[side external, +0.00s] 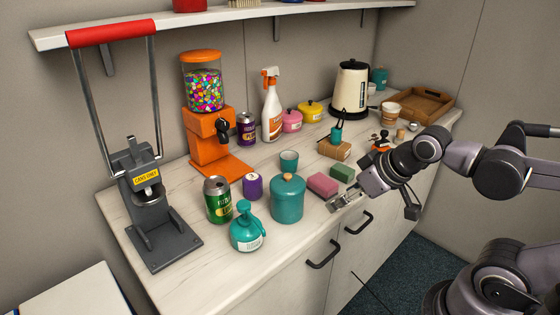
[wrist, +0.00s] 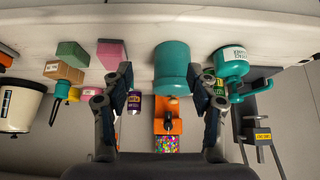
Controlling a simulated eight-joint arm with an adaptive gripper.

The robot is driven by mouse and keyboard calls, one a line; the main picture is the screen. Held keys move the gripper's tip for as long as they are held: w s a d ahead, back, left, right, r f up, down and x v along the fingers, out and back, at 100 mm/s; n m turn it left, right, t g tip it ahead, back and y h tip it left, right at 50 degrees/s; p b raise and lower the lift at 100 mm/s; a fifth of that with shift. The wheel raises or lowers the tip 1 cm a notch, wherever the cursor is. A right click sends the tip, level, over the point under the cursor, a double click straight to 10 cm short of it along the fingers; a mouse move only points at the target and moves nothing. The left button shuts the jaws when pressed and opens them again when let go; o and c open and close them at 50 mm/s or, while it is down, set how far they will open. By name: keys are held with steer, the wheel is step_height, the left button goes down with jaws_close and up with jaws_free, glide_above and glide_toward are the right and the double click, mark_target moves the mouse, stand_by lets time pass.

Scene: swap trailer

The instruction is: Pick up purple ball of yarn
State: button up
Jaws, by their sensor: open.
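I cannot make out a purple ball of yarn in either view. A small purple item with a pale label (side external: 252,186) stands on the counter between the green can and the teal canister; its exact kind is unclear. A purple can (side external: 247,129) stands farther back, beside the orange dispenser, and shows in the wrist view (wrist: 134,104). My gripper (side external: 341,202) is open and empty near the counter's front edge, right of the teal canister (side external: 287,200). In the wrist view my gripper's fingers (wrist: 168,82) are spread apart, with the canister (wrist: 172,62) showing between them.
Pink (side external: 322,185) and green (side external: 342,173) blocks lie near my gripper. A green can (side external: 217,200), a teal pump bottle (side external: 245,228) and a teal cup (side external: 289,161) stand nearby. A tall grey press (side external: 160,220) is at left. Bare counter lies along the front left.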

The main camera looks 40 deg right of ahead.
steer(key=o, duration=0.4)
